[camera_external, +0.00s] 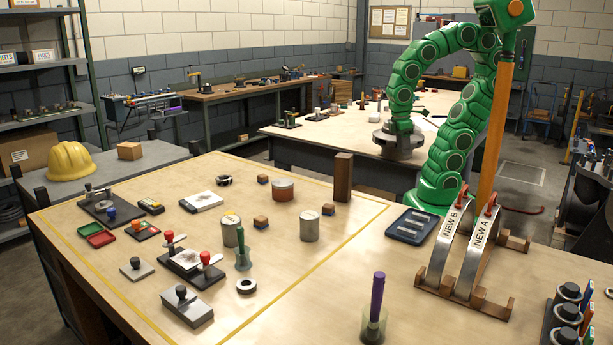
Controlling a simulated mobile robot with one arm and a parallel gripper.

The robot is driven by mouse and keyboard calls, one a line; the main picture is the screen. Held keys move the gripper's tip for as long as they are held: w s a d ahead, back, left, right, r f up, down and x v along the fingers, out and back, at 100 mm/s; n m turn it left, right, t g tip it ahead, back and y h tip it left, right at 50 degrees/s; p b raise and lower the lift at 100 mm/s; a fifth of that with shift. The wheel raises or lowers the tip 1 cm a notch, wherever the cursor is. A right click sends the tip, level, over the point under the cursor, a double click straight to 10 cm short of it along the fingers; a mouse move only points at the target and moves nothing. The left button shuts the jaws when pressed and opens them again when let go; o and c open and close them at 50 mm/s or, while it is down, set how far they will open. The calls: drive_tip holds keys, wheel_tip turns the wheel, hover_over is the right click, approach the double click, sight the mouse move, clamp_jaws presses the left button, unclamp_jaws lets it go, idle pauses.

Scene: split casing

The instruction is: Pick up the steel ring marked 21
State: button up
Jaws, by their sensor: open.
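Two small rings lie flat on the wooden table, apart from each other. A pale steel ring (246,286) with a dark centre is near the middle front. A darker ring (224,181) is farther back. I cannot read a 21 on either, so I cannot tell which is the marked one. A jointed green arm (452,150) rises behind the table's right side. No gripper fingers can be made out, and nothing is seen touching either ring.
Steel cylinders (310,226), stamps (187,307) and a green-handled tool (242,250) crowd the pale ring's left and back. A purple-handled tool (377,296) stands right of it. Arched casing halves (476,250) stand in a wooden cradle.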

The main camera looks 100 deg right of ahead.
drive_tip(key=shift+o, duration=0.4)
drive_tip(key=o, duration=1)
